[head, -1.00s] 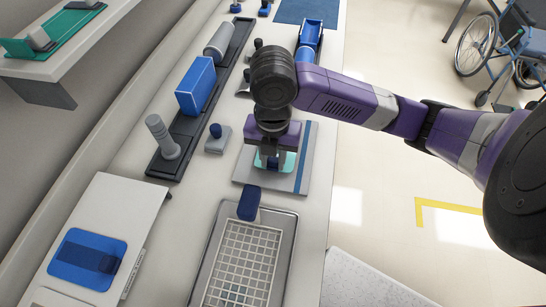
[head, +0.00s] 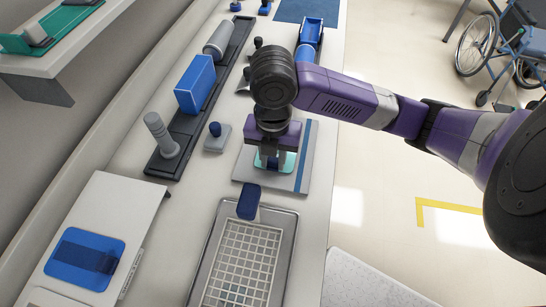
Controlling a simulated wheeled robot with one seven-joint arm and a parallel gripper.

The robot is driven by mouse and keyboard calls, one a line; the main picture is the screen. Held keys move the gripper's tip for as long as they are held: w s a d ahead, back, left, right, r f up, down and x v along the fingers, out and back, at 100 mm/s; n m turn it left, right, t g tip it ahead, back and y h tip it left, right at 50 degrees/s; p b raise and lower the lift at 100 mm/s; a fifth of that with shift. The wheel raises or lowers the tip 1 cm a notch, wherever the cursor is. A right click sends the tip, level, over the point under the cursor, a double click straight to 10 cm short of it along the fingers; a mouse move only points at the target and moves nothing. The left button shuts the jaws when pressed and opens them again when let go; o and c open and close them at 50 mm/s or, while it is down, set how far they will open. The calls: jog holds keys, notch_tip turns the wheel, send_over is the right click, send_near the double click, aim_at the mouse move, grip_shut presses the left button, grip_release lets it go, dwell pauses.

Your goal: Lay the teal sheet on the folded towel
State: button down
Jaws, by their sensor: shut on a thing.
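The teal sheet (head: 290,162) shows as a small teal patch around and under my gripper's fingers. My gripper (head: 272,163) points down and is shut on the teal sheet. Beneath it is a flat grey square with a blue stripe (head: 303,158), which looks like the folded towel, on the white counter. The sheet is over the middle of the towel. I cannot tell whether it touches the towel, as my gripper hides most of it.
A metal tray with a white grid (head: 248,262) stands in front of the towel, with a dark blue block (head: 249,201) at its far edge. A small knobbed grey block (head: 217,137) is to the left. A black rack (head: 181,150) holds a blue box (head: 195,84) and grey cylinders.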

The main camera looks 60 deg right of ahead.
jog(key=shift+f, duration=0.25)
jog(key=c, duration=0.7)
grip_release()
jog(key=shift+c, duration=0.2)
jog(key=shift+r, duration=0.15)
jog(key=shift+r+p, duration=2.35)
jog(key=shift+r, duration=1.05)
notch_tip(320, 180, up, 8)
jog(key=shift+f, duration=0.1)
